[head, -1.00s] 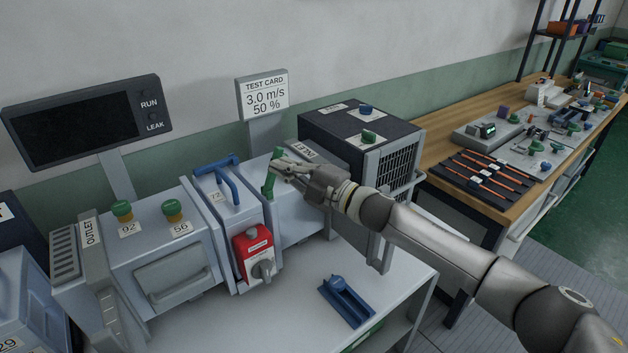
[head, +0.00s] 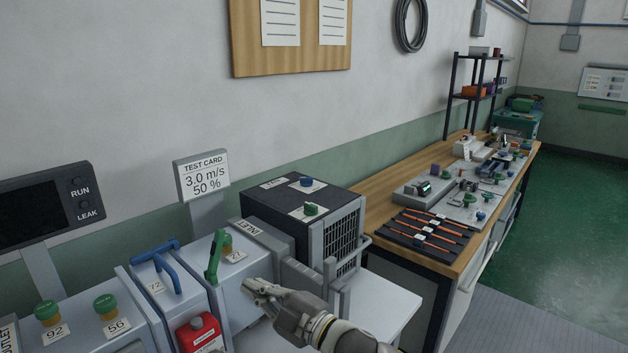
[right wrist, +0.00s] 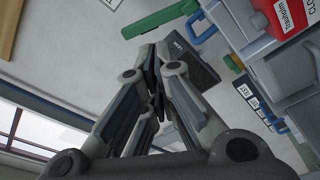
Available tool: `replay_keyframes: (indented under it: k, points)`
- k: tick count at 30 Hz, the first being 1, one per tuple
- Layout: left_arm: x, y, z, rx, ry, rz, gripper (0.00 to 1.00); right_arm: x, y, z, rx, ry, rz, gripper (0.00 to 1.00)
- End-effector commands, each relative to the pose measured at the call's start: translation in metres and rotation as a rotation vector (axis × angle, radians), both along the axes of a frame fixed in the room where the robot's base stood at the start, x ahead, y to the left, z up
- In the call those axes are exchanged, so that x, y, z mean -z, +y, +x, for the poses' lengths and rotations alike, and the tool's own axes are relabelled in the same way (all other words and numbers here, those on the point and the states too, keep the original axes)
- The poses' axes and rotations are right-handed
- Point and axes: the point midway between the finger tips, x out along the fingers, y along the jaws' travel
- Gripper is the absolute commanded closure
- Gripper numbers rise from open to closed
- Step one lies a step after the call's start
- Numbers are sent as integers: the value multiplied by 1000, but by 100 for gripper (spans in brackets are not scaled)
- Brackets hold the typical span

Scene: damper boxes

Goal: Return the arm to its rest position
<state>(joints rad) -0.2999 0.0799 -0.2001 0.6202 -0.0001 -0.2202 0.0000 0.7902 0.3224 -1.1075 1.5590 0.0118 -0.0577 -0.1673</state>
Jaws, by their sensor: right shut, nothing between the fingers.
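My right gripper (head: 254,287) is shut and empty in the head view. It is in front of the grey inlet box, to the lower right of the green lever (head: 214,257) and apart from it. The right wrist view shows the gripper (right wrist: 152,55) with its fingers together and nothing between them. The green lever also shows in that view (right wrist: 160,19), beyond the fingertips. My left gripper is not in view.
The grey damper box with a blue handle (head: 160,262) and a red switch box (head: 200,335) stand at the lower left. A black fan box (head: 290,207) stands behind my gripper. A wooden bench (head: 395,205) with tools and parts runs along the wall.

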Motion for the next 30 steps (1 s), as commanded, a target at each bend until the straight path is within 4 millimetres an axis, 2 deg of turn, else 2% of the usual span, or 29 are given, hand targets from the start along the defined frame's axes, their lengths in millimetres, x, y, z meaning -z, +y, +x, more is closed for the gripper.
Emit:
replay_keyframes:
  k: [5, 8, 14, 20, 24, 30]
  points:
    - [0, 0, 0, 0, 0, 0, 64, 35, -23, -21, 165, 257, 90, 100]
    - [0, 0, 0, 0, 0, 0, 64, 56, -45, -33, 265, 401, 126, 100]
    - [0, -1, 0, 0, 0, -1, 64, 109, -105, -67, 483, 698, 170, 100]
    - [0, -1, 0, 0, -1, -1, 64, 166, -180, -127, 721, 999, 178, 100]
    - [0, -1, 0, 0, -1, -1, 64, 200, -233, -182, 889, 1195, 160, 100]
    - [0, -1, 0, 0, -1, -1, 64, 225, -284, -253, 1069, 1387, 124, 100]
